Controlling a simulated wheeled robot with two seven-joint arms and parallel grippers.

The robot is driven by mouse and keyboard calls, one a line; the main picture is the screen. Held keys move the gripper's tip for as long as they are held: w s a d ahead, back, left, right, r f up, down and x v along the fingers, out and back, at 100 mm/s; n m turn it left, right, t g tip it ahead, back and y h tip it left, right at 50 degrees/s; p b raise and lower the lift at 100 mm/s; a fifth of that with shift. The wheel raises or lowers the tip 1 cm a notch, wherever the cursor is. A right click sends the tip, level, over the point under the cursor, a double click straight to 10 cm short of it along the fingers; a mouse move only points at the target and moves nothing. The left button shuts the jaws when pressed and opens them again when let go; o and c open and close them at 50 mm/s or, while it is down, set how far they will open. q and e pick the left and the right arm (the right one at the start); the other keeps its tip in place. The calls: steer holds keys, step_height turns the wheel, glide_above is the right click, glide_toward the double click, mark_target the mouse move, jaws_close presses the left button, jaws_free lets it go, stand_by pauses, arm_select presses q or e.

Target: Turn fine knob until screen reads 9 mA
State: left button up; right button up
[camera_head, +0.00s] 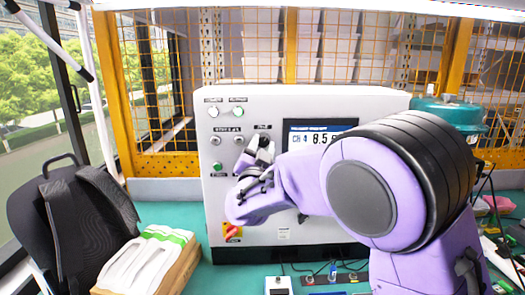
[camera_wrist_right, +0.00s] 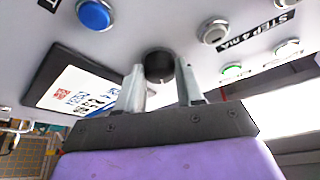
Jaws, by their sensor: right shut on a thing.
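The white positioner box (camera_head: 222,190) stands on the bench with its panel facing me. Its screen (camera_head: 296,137) shows "CH 4" and "8.5"; my arm hides the rest of the line. The screen also shows, turned and hard to read, in the right wrist view (camera_wrist_right: 85,95). My right gripper (camera_head: 260,146) is at the panel, just left of the screen. In the right wrist view, the black fine knob (camera_wrist_right: 159,64) sits between its two fingers, and the gripper is shut on it. In the head view the gripper hides most of the knob. My left gripper is not in view.
A "STEP 4 mA" control (camera_wrist_right: 214,33) and a blue button (camera_wrist_right: 93,14) are near the knob. A red-and-yellow switch (camera_head: 232,231) is low on the panel. A black backpack (camera_head: 75,215) and white packages (camera_head: 145,262) stand left; a teal device (camera_head: 455,112) stands right.

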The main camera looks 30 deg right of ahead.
steer(key=shift+a+m+g, duration=0.1)
steer(key=shift+m+g, duration=0.5)
steer(key=shift+m, duration=0.8)
steer(key=o, duration=1)
steer(key=shift+o, duration=0.2)
steer(key=b+v, duration=0.2)
steer(key=v, duration=0.8)
steer(key=shift+a+f+b, duration=0.15)
steer(key=shift+f+b, duration=0.05)
steer(key=shift+b, duration=0.15)
